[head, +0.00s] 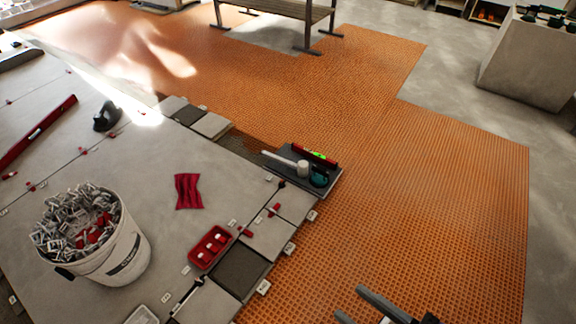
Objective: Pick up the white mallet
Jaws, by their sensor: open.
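The white mallet (301,169) lies on a dark grey tray (276,167) near the middle of the head view. Its pale handle points to the left and its short, round head is at the right. A red level (314,155) with a bright green part lies behind it on the tray. A dark teal round tool (319,178) sits to the right of the mallet head. My gripper (350,303) shows at the bottom edge, right of centre, with its fingers apart and empty. It is well in front of the tray, and its rear is cut off by the frame.
A white bucket (126,262) full of clips stands at left. A red box (205,258), a red cloth (187,191) and small tiles lie on the grey tiled floor. Orange matting (440,190) around the tray's right is clear. A bench (280,10) stands behind.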

